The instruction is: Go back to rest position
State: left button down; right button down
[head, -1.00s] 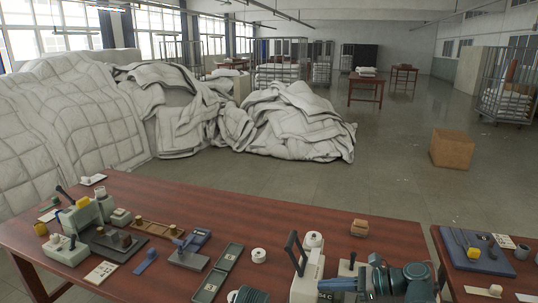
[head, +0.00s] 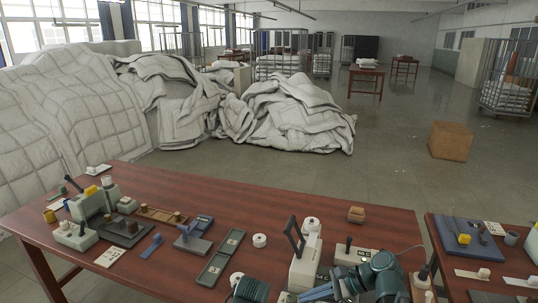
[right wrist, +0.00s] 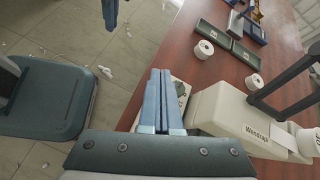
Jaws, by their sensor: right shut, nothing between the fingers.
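My right gripper (head: 322,292) is shut and empty at the bottom of the head view, low by the near edge of the red-brown table (head: 275,208). In the right wrist view its two blue fingers (right wrist: 164,75) lie together beside the cream Wendrapi machine (right wrist: 226,112), with nothing between them. A blue bar at the top of the right wrist view looks like part of my left gripper (right wrist: 110,12); its jaw state cannot be made out. In the head view I cannot make out the left gripper.
The table holds a cream machine with a dark handle (head: 305,262), white rolls (head: 260,240), green trays (head: 212,270) and several small tools. A second table (head: 438,240) stands right. White duvet heaps (head: 295,115) and a brown box (head: 450,141) lie beyond; floor between is clear.

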jog(key=s+a+f+n+g+h+p, duration=0.1)
jog(key=s+n+h, duration=0.3)
jog(key=n, duration=0.6)
jog(key=s+a+f+n+h+p, duration=0.3)
jog(key=s+n+h, duration=0.2)
jog(key=n+h, duration=0.3)
jog(key=shift+s+a+f+n+g, duration=0.2)
jog(key=shift+a+n+g, duration=0.2)
jog(key=shift+n, duration=0.7)
jog(key=shift+w+d, duration=0.1)
jog(key=shift+w, duration=0.05)
